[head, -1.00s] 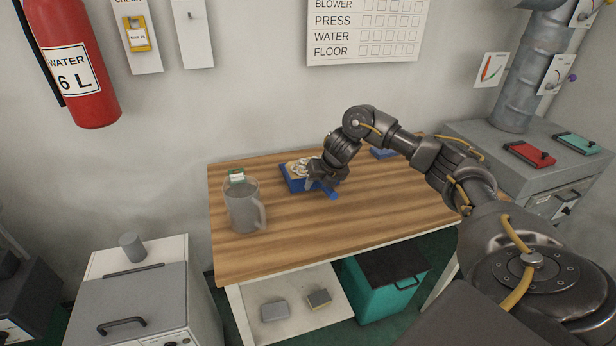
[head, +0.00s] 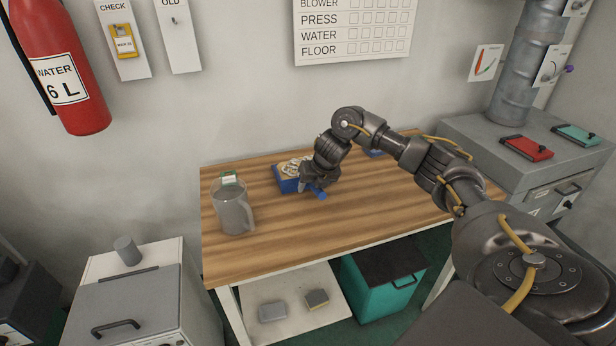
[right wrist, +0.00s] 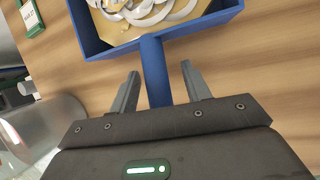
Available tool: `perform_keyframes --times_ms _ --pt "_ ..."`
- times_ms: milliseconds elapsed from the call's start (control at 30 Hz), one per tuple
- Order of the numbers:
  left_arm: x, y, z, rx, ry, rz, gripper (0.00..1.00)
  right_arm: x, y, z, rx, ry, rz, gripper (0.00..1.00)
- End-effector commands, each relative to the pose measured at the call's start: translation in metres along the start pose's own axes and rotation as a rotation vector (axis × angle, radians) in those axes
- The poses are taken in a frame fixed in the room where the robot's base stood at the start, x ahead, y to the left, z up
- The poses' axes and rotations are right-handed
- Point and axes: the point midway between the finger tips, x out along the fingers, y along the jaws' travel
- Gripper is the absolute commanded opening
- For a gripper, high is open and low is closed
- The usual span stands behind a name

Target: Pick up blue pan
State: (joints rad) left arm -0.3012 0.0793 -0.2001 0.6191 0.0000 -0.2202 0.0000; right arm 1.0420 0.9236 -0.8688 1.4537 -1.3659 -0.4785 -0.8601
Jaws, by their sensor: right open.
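The blue pan (head: 287,185) stands on the wooden table in the head view, with pale curled scraps in it. Its handle (head: 320,194) points toward the front right. My right gripper (head: 309,188) is at the handle, and the arm hides part of the pan. In the right wrist view the pan (right wrist: 238,14) is at the top, and its blue handle (right wrist: 154,70) runs down between the two open fingers of my right gripper (right wrist: 160,88). A gap shows on each side of the handle. My left gripper is not in view.
A grey pitcher (head: 233,209) stands left of the pan, with a green-and-white tag (head: 229,179) behind it. Another blue item (head: 374,153) lies behind my arm. The front of the wooden table (head: 340,232) is clear. A teal bin (head: 385,295) stands below.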

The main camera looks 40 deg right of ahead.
Motion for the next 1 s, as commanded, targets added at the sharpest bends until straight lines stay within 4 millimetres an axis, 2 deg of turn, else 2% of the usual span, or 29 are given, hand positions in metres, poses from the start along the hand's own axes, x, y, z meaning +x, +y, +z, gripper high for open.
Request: perform_keyframes --times_ms 33,400,767,867,1000 --pt "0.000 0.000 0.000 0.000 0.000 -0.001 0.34 0.000 0.001 0.000 0.000 0.000 0.000 0.47" --pt "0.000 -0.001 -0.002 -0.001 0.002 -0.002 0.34 -0.001 -0.005 -0.001 0.002 0.000 0.005 0.00" --pt "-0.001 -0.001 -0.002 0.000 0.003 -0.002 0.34 -0.006 -0.016 0.001 0.007 -0.008 0.018 0.00" --pt "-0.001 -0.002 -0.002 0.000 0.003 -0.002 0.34 -0.013 -0.018 0.003 0.008 -0.010 0.022 0.00" --pt "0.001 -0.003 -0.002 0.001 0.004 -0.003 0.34 -0.033 -0.017 0.011 0.007 -0.014 0.027 0.00"
